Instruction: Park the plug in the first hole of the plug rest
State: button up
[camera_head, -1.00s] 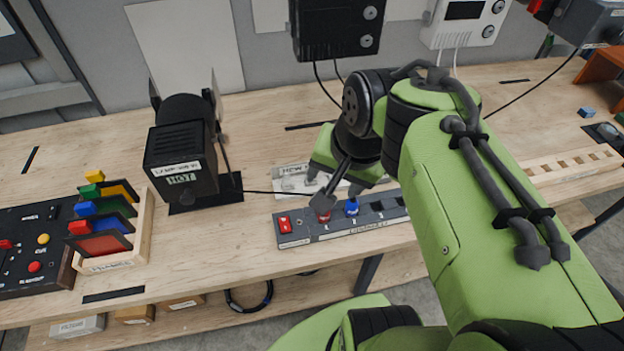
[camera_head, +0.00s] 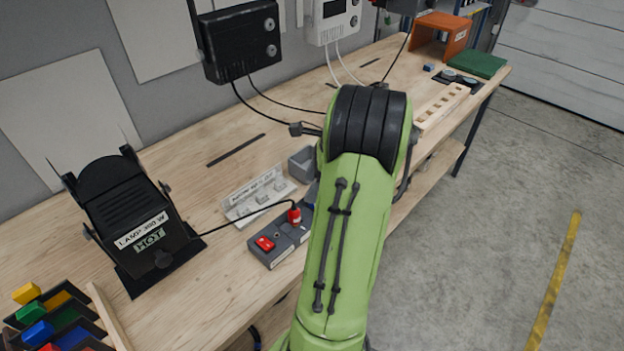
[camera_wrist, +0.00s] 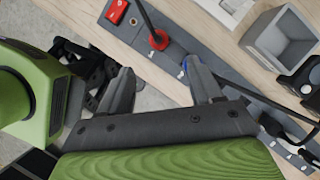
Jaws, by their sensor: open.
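The red plug (camera_head: 294,214) stands upright in the grey power strip (camera_head: 272,252); a black cable joins it to the lamp. In the wrist view the red plug (camera_wrist: 158,38) is just beyond my gripper (camera_wrist: 158,68), whose jaws are open with nothing between them. A bit of blue (camera_wrist: 184,64), perhaps the blue plug, shows beside the right fingertip and is mostly hidden. In the head view my arm hides my gripper and part of the strip. A pale wooden rail with a row of holes (camera_head: 442,106) lies further right; I cannot tell whether it is the plug rest.
The black lamp marked HOT (camera_head: 130,215) stands left of the strip. A white labelled holder (camera_head: 258,196) and an open grey box (camera_head: 303,163) are behind the strip. Coloured blocks in a rack (camera_head: 40,318) are at lower left. Black and white boxes hang on the wall.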

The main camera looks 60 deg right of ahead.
aim_at(297, 208)
jog(key=b+x, duration=0.3)
jog(key=x, duration=0.9)
jog(key=shift+w+f, duration=0.1)
jog(key=shift+f, duration=0.1)
jog(key=shift+c, duration=0.5)
grip_shut()
notch_tip(297, 208, up, 5)
jog(key=p, duration=0.5)
jog(key=shift+r+p, duration=0.15)
jog(key=shift+p, duration=0.15)
